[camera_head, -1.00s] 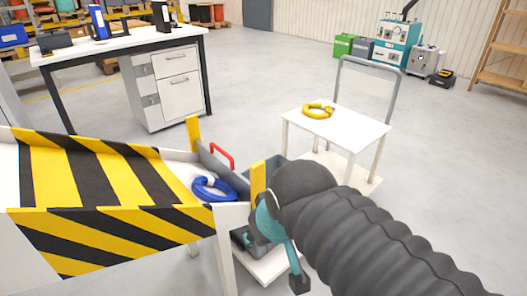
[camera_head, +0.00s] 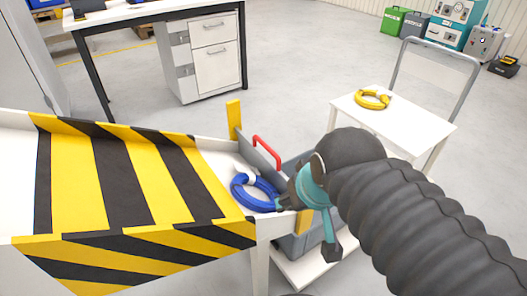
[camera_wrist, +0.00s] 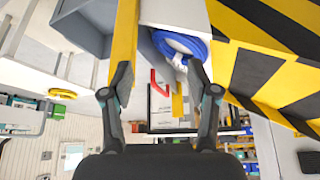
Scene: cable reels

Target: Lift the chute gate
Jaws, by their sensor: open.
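The chute gate (camera_head: 262,160) is a grey plate across the lower end of the striped chute (camera_head: 130,185), with a red handle (camera_head: 266,151) on its top. It stands between yellow posts, one (camera_head: 234,118) at the far side. A blue cable coil (camera_head: 254,193) lies on the chute against the gate. My gripper (camera_head: 284,197) is at the near side of the chute end, close to the coil and gate. In the wrist view my open gripper (camera_wrist: 160,72) has the red handle (camera_wrist: 158,84) showing between its fingers, apart from both. The blue coil (camera_wrist: 181,45) shows beyond the right finger.
A grey bin (camera_head: 298,245) stands below the chute end, partly hidden by my arm. A white cart (camera_head: 395,117) with a yellow coil (camera_head: 371,100) stands to the right. A white desk with drawers (camera_head: 215,62) is behind. Open floor lies between them.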

